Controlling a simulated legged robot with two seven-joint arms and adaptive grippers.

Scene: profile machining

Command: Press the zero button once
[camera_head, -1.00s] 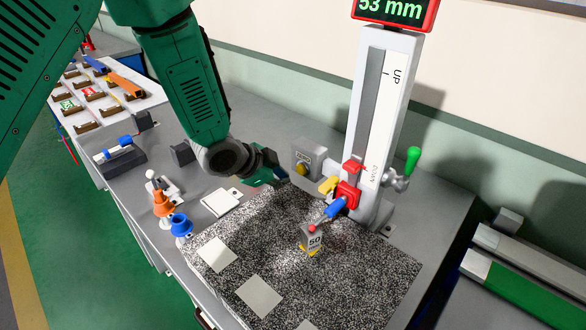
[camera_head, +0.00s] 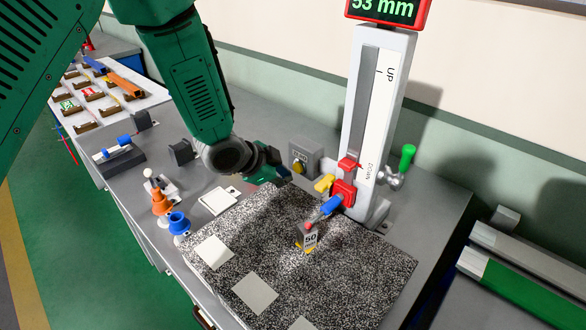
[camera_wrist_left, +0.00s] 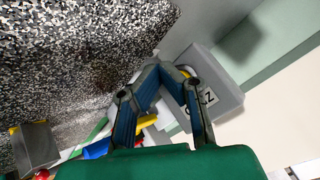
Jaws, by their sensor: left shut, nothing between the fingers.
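The zero button is a yellow round knob (camera_head: 298,168) on the front of a small grey box (camera_head: 312,153) at the back edge of the granite plate. My left gripper (camera_head: 279,173) is just left of the box, its fingers small and partly hidden in the head view. In the left wrist view my left gripper (camera_wrist_left: 160,69) is shut and empty, its tips in front of the grey box (camera_wrist_left: 222,78) with its partly covered label. The fingers cover most of the button area there, so I cannot tell whether they touch it. My right gripper is not in view.
A height gauge column (camera_head: 378,110) with a display reading 53 mm (camera_head: 388,10) stands right of the box. Its red slider (camera_head: 343,193) and blue probe (camera_head: 330,205) reach over a small block (camera_head: 309,239).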

